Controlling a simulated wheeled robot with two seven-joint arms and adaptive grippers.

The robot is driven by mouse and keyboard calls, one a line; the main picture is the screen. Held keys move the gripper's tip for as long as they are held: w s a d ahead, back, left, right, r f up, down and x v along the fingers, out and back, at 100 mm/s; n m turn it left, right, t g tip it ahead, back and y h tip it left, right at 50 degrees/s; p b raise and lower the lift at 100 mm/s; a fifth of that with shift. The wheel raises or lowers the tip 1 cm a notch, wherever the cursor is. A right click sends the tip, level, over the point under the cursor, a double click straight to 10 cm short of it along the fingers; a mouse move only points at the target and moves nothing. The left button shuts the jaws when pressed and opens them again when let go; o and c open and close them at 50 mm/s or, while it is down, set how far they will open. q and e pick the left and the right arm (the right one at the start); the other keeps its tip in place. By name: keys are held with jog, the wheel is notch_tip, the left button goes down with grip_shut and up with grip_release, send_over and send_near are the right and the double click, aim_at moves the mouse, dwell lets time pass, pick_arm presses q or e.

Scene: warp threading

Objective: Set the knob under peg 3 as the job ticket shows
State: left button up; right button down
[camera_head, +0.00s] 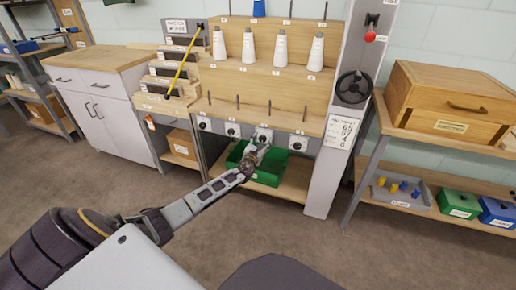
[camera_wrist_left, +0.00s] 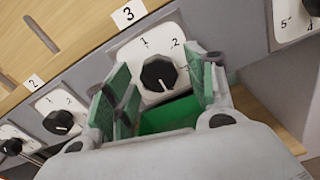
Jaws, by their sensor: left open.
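The knob under peg 3 (camera_wrist_left: 158,74) is black and round on a white dial plate, below the label 3 (camera_wrist_left: 129,13). The numbers 1 and 2 show above it; the gripper hides part of the dial, and I cannot clearly tell where the pointer stands. My left gripper (camera_head: 261,146) is at this dial on the front of the wooden loom frame. In the left wrist view its green-padded fingers (camera_wrist_left: 165,92) are open, one on each side of the knob, with visible gaps. A printed sheet (camera_head: 340,132) on the grey post may be the job ticket; its text is too small to read.
Neighbouring dials (camera_wrist_left: 59,121) stand left and right of this one. Short pegs (camera_head: 270,107) rise from the ledge above. A green bin (camera_head: 265,178) sits below the dials. Several white cones (camera_head: 279,47) stand on the shelf above. A bench with a wooden box (camera_head: 455,100) is right.

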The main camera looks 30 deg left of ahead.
pick_arm(q)
jog(key=shift+s, duration=0.1)
jog(key=v, duration=1.1)
jog(key=shift+s, duration=0.3)
dwell(0.3)
dwell(0.8)
